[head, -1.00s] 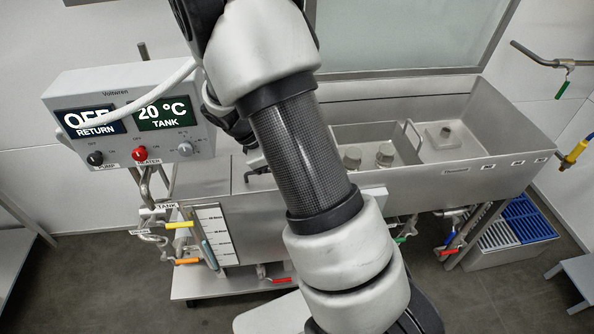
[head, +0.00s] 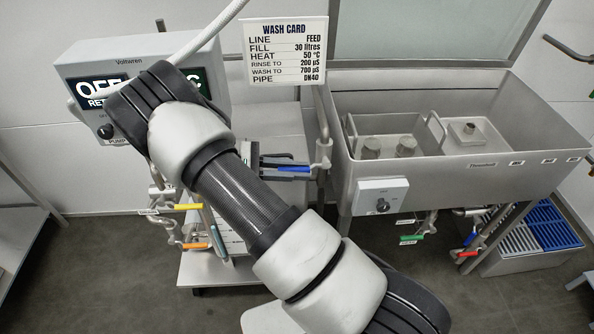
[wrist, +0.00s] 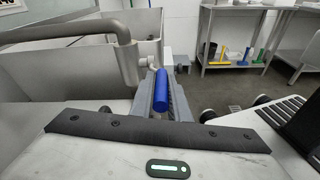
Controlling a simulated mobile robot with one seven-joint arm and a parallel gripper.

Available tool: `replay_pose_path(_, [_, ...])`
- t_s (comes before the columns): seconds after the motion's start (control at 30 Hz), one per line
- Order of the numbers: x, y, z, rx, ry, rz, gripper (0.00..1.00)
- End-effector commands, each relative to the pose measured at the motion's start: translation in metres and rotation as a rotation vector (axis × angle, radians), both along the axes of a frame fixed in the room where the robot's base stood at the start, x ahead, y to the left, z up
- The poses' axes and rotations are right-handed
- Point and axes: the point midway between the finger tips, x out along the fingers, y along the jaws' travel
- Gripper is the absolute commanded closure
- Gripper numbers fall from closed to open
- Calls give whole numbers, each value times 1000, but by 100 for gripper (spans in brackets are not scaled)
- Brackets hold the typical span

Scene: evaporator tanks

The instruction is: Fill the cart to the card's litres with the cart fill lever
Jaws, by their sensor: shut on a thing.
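My gripper (head: 285,167) is shut around a blue lever handle (wrist: 161,92), which lies between its two fingers in the wrist view. The handle sits by a steel pipe and valve (head: 322,150) left of the long sink; I read no label on it. The wash card (head: 286,50) reads LINE FEED, FILL 30 litres, HEAT 50 °C, PIPE DN40. The steel cart (head: 205,268) with its level gauge (head: 232,240) stands below my arm. My arm hides most of the gauge, so its level cannot be read.
The control box (head: 120,60) is partly covered by my arm. A long steel sink (head: 470,170) stands at right, with a dial box (head: 382,198) and coloured valve handles beneath. Floor is open at lower left.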

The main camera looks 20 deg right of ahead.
Motion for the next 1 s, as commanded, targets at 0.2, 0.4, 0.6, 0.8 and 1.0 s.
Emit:
replay_pose_path(0.2, [-5, -2, -10, -55, 25, -11, 100])
replay_pose_path(0.4, [-5, -2, -10, -72, 30, -12, 100])
replay_pose_path(0.6, [-5, -2, -10, -73, 30, -12, 100])
replay_pose_path(0.8, [-5, -3, -10, -72, 29, -13, 71])
replay_pose_path(1.0, [-3, -2, -9, -72, 26, -8, 68])
